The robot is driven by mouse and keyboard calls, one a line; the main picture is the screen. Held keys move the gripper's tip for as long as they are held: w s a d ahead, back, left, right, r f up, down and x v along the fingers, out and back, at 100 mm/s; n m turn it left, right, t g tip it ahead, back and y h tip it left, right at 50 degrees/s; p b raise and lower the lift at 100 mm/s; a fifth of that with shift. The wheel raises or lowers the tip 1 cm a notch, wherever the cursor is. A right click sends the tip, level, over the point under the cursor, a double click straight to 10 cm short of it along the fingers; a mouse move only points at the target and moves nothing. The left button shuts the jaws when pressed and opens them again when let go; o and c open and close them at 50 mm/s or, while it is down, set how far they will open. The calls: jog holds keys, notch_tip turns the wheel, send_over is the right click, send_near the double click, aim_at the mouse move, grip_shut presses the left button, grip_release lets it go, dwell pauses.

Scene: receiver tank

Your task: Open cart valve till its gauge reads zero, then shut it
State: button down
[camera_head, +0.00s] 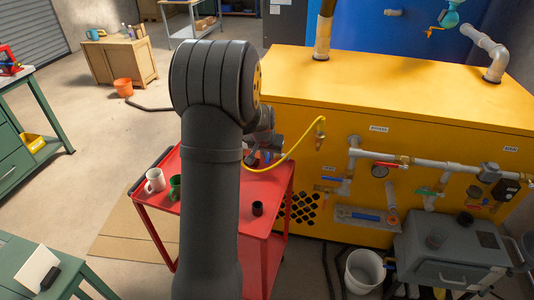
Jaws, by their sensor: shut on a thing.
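The red cart (277,205) stands in front of the yellow machine, partly covered by my arm. My gripper (268,157) is low over the cart's back right part, half hidden behind my arm. It is shut on a small part at the cart, where a bit of blue and red shows; this appears to be the cart valve. A yellow hose (300,146) runs from there to a fitting on the machine. The cart's gauge cannot be seen, so its reading cannot be told.
A white mug (155,181), a green mug (175,187) and a small black cup (257,208) stand on the cart. The yellow machine (400,90) carries pipes, a red-handled valve (391,164) and a gauge (380,171). A white bucket (364,271) and grey unit (450,250) stand right.

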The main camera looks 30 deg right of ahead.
jog(key=s+d+n+t+y, duration=0.1)
jog(key=s+d+n+y, duration=0.1)
jog(key=d+n+y, duration=0.2)
jog(key=shift+d+n+y, duration=0.3)
jog(key=shift+d+n, duration=1.45)
jog(key=shift+n, duration=2.65)
jog(key=c, duration=1.4)
grip_release()
jog(key=v, duration=1.7)
jog(key=shift+s+d+r, duration=0.15)
jog(key=shift+s+d, duration=0.05)
